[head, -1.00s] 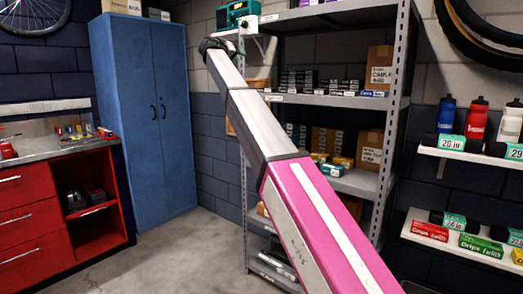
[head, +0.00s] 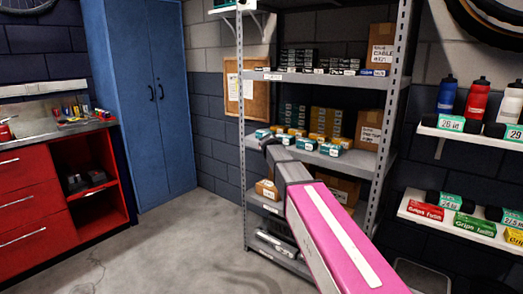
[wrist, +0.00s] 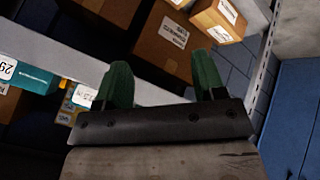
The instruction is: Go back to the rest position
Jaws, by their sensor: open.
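My arm, pink with a white stripe, reaches up from the bottom right in the head view. My gripper (wrist: 162,75) shows in the wrist view as two green fingers spread apart, with nothing between them.
A blue cabinet (head: 150,100) and red drawer bench (head: 30,210) stand to the left. Wall shelves with bottles (head: 476,97) and grip boxes (head: 468,228) are at the right. The grey floor (head: 150,255) in the middle is clear.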

